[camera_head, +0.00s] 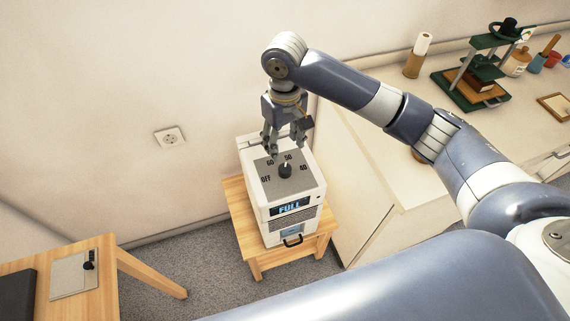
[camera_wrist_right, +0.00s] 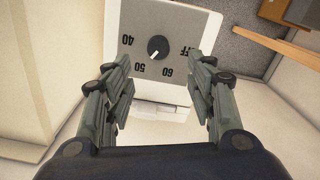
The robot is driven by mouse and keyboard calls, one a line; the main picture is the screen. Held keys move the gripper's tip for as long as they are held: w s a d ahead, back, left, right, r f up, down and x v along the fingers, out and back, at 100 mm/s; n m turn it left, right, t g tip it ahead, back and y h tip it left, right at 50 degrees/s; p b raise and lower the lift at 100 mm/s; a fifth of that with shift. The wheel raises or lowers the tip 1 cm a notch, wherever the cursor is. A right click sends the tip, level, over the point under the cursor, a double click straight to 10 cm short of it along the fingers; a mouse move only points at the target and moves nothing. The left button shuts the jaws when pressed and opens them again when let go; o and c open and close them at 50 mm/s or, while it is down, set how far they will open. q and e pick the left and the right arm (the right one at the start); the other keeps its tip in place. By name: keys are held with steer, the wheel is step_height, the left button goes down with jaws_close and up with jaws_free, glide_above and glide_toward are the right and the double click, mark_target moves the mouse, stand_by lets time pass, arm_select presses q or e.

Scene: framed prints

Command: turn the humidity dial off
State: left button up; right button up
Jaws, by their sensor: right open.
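The humidity dial (camera_head: 285,171) is a black knob on the grey top panel of a white dehumidifier (camera_head: 262,211). The panel reads OFF, 60, 50 and 40, and the front display reads FULL. In the right wrist view the dial (camera_wrist_right: 158,47) shows a white mark aimed at about 50. My right gripper (camera_head: 284,150) points down over the back of the unit, above and just behind the dial. In the wrist view its open fingers (camera_wrist_right: 160,66) stand either side of the dial's line, apart from it, with nothing between them. My left gripper is not in view.
The unit stands on a small wooden stool (camera_head: 243,225). A pale counter (camera_head: 375,150) with a green press (camera_head: 478,80) is to the right. A wall with a socket (camera_head: 170,137) is behind. A wooden table (camera_head: 100,270) is at lower left.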

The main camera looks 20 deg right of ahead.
mark_target(285, 167)
step_height(285, 167, down, 11)
steer(key=shift+d+r+p, duration=0.1)
steer(key=shift+r+p, duration=0.1)
steer(key=shift+p, duration=0.4)
steer(key=c, duration=1.1)
